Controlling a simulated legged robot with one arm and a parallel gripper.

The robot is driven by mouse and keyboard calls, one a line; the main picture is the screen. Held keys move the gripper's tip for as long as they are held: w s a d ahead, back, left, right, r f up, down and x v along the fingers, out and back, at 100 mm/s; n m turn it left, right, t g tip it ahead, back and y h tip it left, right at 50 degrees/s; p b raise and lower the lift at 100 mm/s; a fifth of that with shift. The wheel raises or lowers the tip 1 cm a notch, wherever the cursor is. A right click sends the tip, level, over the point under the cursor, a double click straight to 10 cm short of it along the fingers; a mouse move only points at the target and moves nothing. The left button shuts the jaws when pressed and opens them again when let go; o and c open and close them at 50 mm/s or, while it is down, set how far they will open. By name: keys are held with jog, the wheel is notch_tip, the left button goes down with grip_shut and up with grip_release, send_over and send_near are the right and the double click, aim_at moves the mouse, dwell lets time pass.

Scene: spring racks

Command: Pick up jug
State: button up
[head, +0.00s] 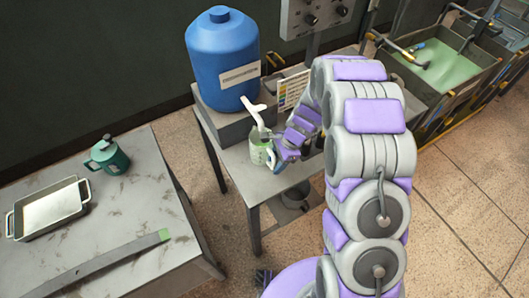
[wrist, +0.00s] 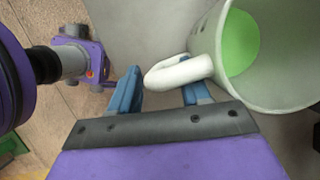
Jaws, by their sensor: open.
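A pale jug (head: 258,154) with green on it stands on the grey table, below the white spout of the blue dispenser. In the wrist view the jug (wrist: 283,85) is large at the upper right, with green showing inside. Its white handle loop points left, toward my gripper. My gripper (wrist: 162,80) is open, with one blue finger on each side of the handle. The handle overlaps the fingertips in the picture, and I cannot tell whether they touch it. In the head view my gripper (head: 271,156) is right beside the jug, and its far finger is hidden.
The blue dispenser (head: 222,55) and its white spout (head: 254,104) stand close above the jug. A left table (head: 120,215) holds a green lidded pot (head: 108,156), a metal tray (head: 47,209) and a long flat bar. A basin (head: 450,70) with green liquid is at the right.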

jog(key=shift+s+a+f, duration=0.1)
jog(key=shift+a+f, duration=0.1)
jog(key=shift+f, duration=0.05)
grip_shut()
dwell(0.4)
